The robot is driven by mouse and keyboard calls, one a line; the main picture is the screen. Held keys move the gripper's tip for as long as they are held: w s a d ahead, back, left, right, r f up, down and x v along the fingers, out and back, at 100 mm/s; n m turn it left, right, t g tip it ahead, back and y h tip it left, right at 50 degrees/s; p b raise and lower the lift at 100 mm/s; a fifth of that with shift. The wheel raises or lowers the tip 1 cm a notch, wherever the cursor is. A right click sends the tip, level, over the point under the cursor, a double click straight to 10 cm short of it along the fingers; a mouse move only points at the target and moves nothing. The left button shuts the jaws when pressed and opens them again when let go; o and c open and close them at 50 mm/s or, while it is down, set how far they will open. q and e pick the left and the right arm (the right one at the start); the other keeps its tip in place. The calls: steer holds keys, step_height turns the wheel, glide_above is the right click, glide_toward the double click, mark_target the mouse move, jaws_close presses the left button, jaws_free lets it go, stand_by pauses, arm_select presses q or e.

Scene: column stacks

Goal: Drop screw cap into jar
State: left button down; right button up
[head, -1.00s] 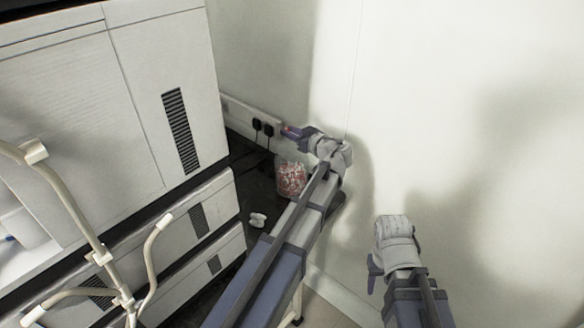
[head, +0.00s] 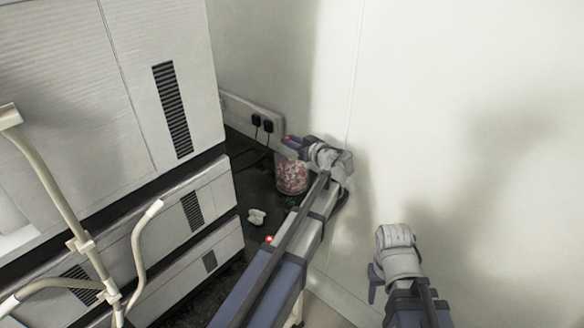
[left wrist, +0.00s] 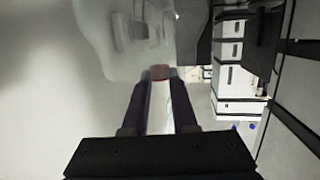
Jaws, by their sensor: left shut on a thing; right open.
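A clear jar (head: 292,180) full of red and white pieces stands on the dark counter near the wall corner. My left gripper (head: 289,143) is at the jar's top, just above its rim in the picture. In the left wrist view, the left gripper (left wrist: 159,80) is shut on a red screw cap (left wrist: 159,72), held at the fingertips. A large see-through shape fills the top of that view; I cannot tell if it is the jar. My right gripper (head: 376,282) is open and empty, far to the right of the jar.
A small white object (head: 256,216) lies on the counter (head: 250,185). A red item (head: 268,239) shows beside my left arm. Stacked white cabinets (head: 120,110) block the left. A socket strip with black plugs (head: 262,124) is behind the jar. The right wall is bare.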

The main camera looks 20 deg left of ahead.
arm_select(q)
steer(key=c, duration=0.6)
jaws_free()
steer(key=p+v, duration=0.1)
steer(key=v, duration=0.6)
steer(key=shift+s+d+r, duration=0.1)
steer(key=shift+s+d, duration=0.1)
steer(key=shift+d, duration=0.1)
steer(key=shift+s+p, duration=0.1)
steer(key=shift+p, duration=0.2)
steer(key=s+d+f+m+g+h+p, duration=0.2)
steer(key=s+d+f+m+h, duration=0.1)
steer(key=s, duration=0.6)
steer(key=s+d+f+m+g+h+p, duration=0.3)
steer(key=s+d+m+h, duration=0.2)
steer(key=s+d+m, duration=0.2)
steer(key=s+d+f+m+g+h+p, duration=0.3)
steer(key=s+d, duration=0.5)
steer(key=s, duration=0.3)
steer(key=shift+s+f+m+h, duration=0.15)
steer(key=shift+s+m+h, duration=0.15)
steer(key=shift+m+h, duration=0.7)
